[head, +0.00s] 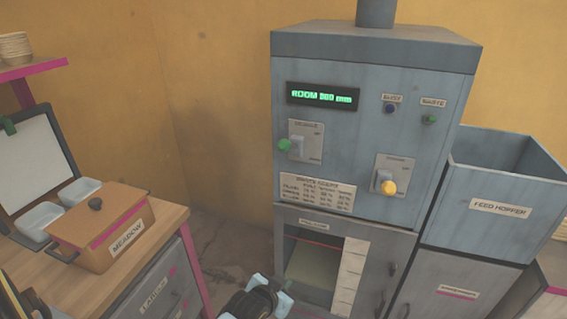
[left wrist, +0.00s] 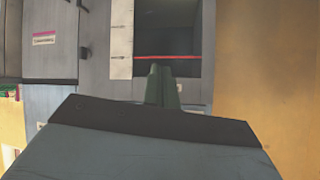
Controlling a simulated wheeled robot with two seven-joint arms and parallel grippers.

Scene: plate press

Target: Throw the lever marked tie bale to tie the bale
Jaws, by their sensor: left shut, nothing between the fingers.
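The grey-blue press (head: 372,130) stands in the middle of the head view. It has two levers: one with a green knob (head: 285,145) on the left plate and one with a yellow knob (head: 388,187) on the right plate. Their labels are too small to read surely, so I cannot tell which is marked tie bale. My left gripper (head: 268,292) is at the bottom of the head view, below both levers and in front of the chamber opening (head: 312,268). In the left wrist view its fingers (left wrist: 163,85) are shut and empty before that opening. My right gripper is not in view.
A feed hopper (head: 500,206) adjoins the press on the right. On the left, a wooden-topped cabinet (head: 170,222) carries a box labelled Meadow (head: 100,222) and white dishes (head: 78,190). A green-lit display (head: 322,95) is above the levers. The space before the levers is clear.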

